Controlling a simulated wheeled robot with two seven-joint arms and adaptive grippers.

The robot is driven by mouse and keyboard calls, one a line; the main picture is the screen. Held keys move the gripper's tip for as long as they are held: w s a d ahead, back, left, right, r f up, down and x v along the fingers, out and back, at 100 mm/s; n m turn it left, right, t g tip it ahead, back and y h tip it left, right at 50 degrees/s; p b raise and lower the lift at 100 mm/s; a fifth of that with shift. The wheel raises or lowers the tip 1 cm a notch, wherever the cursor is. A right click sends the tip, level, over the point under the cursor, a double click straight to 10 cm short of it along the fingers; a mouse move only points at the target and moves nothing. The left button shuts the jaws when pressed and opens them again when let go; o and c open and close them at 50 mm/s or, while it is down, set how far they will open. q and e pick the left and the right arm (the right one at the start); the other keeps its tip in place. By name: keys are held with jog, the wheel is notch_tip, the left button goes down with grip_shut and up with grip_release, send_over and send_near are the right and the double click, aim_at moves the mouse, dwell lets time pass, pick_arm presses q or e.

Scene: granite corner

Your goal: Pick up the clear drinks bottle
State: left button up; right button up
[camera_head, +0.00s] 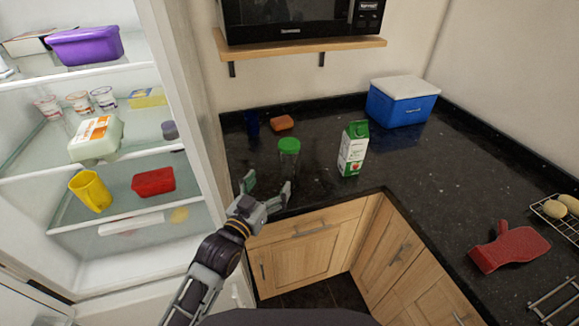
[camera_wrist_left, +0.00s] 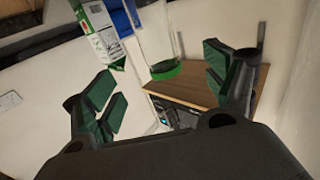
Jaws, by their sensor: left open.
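The clear drinks bottle (camera_head: 289,161) stands upright on the dark counter, with a green lid and a see-through body. In the left wrist view the picture is turned over, and the bottle (camera_wrist_left: 157,38) shows lid down at the top, between the lines of the two fingers. My left gripper (camera_head: 268,188) is open and empty at the counter's front edge, a little in front of the bottle and to its left. Its spread fingers with green pads also show in the left wrist view (camera_wrist_left: 163,88). The right gripper is not in view.
A green and white carton (camera_head: 353,150) stands right of the bottle. An orange sponge-like block (camera_head: 281,123) and a dark blue cup-like thing (camera_head: 252,123) are behind it. A blue cooler (camera_head: 400,104) is at the back. The open fridge (camera_head: 184,85) borders the left side.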

aim_at(284, 163)
pick_arm(q)
jog(key=shift+p+x, duration=0.3)
jog(key=shift+x, duration=3.15)
jog(key=shift+w+d+r, duration=0.1)
jog(key=shift+w+d, duration=0.15)
jog(key=shift+w, duration=0.4)
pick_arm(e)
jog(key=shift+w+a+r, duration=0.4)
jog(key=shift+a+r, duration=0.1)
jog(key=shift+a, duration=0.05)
